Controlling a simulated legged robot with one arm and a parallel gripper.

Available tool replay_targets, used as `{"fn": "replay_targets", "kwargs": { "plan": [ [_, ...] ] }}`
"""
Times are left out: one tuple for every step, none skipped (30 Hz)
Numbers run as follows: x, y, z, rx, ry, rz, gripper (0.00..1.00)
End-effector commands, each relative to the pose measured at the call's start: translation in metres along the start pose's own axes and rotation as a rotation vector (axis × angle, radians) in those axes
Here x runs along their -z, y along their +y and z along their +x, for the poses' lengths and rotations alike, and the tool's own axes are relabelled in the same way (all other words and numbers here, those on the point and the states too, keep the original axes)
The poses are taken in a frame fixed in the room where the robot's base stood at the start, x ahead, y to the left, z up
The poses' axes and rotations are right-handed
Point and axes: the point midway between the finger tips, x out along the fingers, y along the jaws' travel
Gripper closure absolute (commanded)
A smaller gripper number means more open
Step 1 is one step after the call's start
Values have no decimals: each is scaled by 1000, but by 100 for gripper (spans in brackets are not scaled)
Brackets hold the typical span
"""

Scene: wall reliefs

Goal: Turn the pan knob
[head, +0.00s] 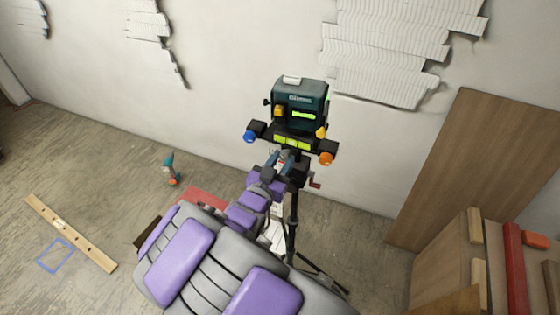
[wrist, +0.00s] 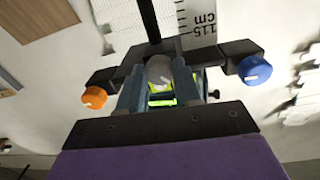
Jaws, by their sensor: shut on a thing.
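A dark green laser device (head: 300,103) sits on a black mount with a tripod (head: 292,222) under it. The mount has a blue knob (head: 249,137) on the left and an orange knob (head: 326,159) on the right. My gripper (head: 285,156) reaches the mount's front, below the yellow-green level vials (head: 292,142). In the wrist view, my gripper's fingers (wrist: 161,82) are shut on a rounded grey knob (wrist: 159,68), which I take as the pan knob. The orange knob (wrist: 94,97) and blue knob (wrist: 254,70) stand clear of the fingers on either side. The fingers partly hide the grey knob.
A red crank handle (head: 315,182) sticks out right of the tripod column. A wooden board (head: 475,165) leans on the wall at right, near stacked timber (head: 515,270). A drill (head: 171,169) and a long wooden level (head: 72,233) are on the floor at left.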

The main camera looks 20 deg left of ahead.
Motion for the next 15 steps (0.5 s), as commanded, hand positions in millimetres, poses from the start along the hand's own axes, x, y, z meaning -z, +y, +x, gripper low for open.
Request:
{"fn": "replay_targets", "kwargs": {
  "plan": [
    [-2, -3, -1, 9, -4, -1, 91],
    [-1, -3, -1, 10, -5, 0, 94],
    [-1, -3, -1, 11, -5, 0, 97],
    [-2, -3, -1, 11, -5, 0, 97],
    [-2, -3, -1, 11, -5, 0, 97],
    [-2, -3, -1, 11, -5, -1, 97],
    [-2, -3, -1, 10, -5, -1, 97],
    [-2, -3, -1, 10, -5, -2, 97],
    [-2, -3, -1, 10, -5, -3, 97],
    [-2, -4, -1, 10, -5, -4, 97],
    [-2, -4, -1, 10, -5, -6, 97],
    [-2, -4, -1, 10, -5, -9, 97],
    [-2, -4, -1, 10, -5, -11, 97],
    [-1, -4, -1, 10, -5, -15, 97],
    [-1, -4, -1, 10, -5, -22, 97]
  ]
}}
